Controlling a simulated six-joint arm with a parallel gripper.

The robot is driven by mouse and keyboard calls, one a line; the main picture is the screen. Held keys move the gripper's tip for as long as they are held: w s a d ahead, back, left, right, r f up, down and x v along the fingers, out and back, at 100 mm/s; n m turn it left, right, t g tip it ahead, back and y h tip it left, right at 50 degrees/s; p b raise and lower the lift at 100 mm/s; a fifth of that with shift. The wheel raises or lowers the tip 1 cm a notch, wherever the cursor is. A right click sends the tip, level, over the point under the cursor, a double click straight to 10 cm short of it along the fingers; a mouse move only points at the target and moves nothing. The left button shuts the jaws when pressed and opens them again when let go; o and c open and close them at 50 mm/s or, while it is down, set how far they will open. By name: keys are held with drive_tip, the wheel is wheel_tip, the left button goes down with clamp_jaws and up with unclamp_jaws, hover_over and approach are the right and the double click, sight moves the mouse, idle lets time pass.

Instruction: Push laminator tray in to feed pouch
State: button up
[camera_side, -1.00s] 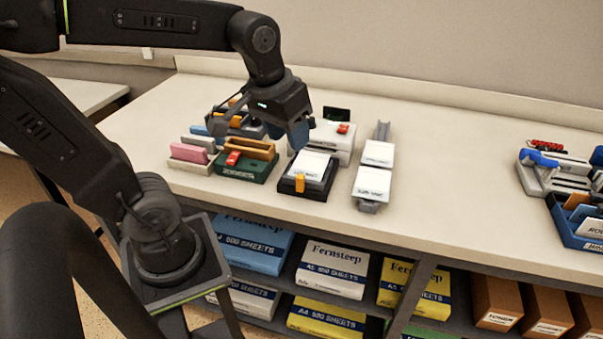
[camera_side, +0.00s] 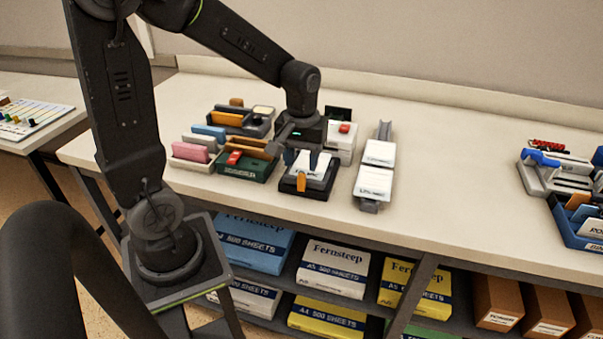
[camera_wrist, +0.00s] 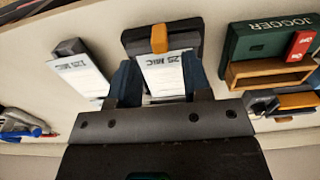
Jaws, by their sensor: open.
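A black tray (camera_side: 317,193) with an orange tab (camera_side: 301,180) lies near the bench's front edge, carrying a white pouch stack (camera_side: 315,171). In the wrist view the tray (camera_wrist: 188,32), tab (camera_wrist: 159,38) and pouches (camera_wrist: 165,68), with partly visible "MIC" lettering, lie just beyond my gripper. A white machine with a red button (camera_side: 344,128), likely the laminator, stands right behind the tray, partly hidden by my gripper. My gripper (camera_side: 306,158) is open and low over the tray's rear. In the wrist view its blue-tipped fingers (camera_wrist: 158,64) straddle the white stack; contact cannot be told.
A green jogger (camera_side: 240,170) with a red switch stands close on the left. A grey rail with white labelled packs (camera_side: 375,182) lies close on the right. Several trays stand further left.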

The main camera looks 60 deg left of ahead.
sight(302, 175)
drive_tip(key=shift+f, duration=2.15)
clamp_jaws()
